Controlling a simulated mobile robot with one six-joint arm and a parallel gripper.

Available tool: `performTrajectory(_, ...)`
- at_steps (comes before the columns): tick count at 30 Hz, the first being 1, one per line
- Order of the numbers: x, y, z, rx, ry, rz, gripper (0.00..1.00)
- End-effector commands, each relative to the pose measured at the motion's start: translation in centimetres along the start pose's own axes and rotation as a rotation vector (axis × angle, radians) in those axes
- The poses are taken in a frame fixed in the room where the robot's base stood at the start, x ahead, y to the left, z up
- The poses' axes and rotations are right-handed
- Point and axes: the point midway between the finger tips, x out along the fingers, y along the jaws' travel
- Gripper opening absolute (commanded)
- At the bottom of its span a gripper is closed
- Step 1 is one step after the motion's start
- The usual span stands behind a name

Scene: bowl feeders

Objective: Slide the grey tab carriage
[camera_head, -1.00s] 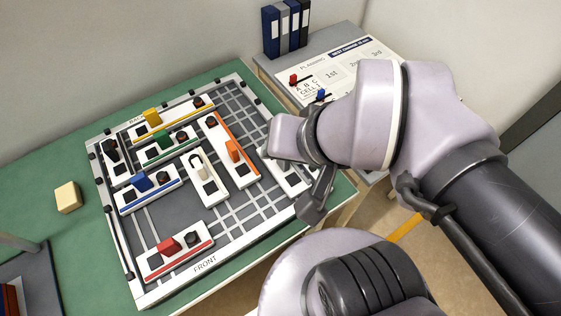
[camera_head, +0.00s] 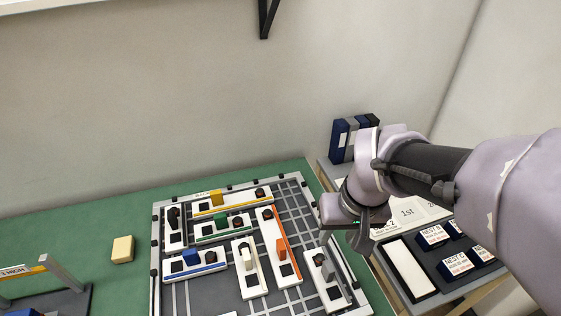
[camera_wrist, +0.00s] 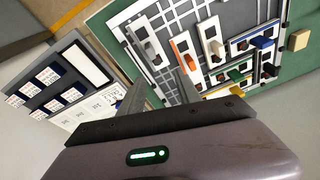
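The grey tab carriage (camera_head: 328,274) is a white block with an upright grey tab and a dark knob. It lies on the right side of the slotted board (camera_head: 157,250), right of the orange tab carriage (camera_head: 282,250). It also shows in the wrist view (camera_wrist: 147,47), beyond my fingers. My gripper (camera_wrist: 158,90) is open and empty in the wrist view, raised above and apart from the board. In the head view my wrist is behind and right of the grey carriage; the fingertips are hard to make out there.
Yellow (camera_head: 217,197), green (camera_head: 220,221), blue (camera_head: 191,257), cream (camera_head: 246,258) and black (camera_head: 173,217) tab carriages fill the board's left and middle. Bare slotted grid lies behind the grey carriage. A side table at right holds blue binders (camera_head: 340,141) and a dark nest tray (camera_head: 440,283).

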Motion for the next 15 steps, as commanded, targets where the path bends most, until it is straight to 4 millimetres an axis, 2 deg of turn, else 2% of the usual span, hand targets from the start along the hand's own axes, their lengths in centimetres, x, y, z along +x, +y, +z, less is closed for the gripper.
performTrajectory(3, 3.4, 1.2, -2.0, -0.151, -0.135, 0.024, 0.4)
performTrajectory(6, 5.7, 1.8, -2.6, -0.228, -0.19, 0.029, 0.4)
performTrajectory(11, 8.4, 2.1, -2.3, -0.253, -0.208, 0.029, 0.4)
performTrajectory(15, 12.5, 2.3, -1.4, -0.251, -0.209, 0.029, 0.4)
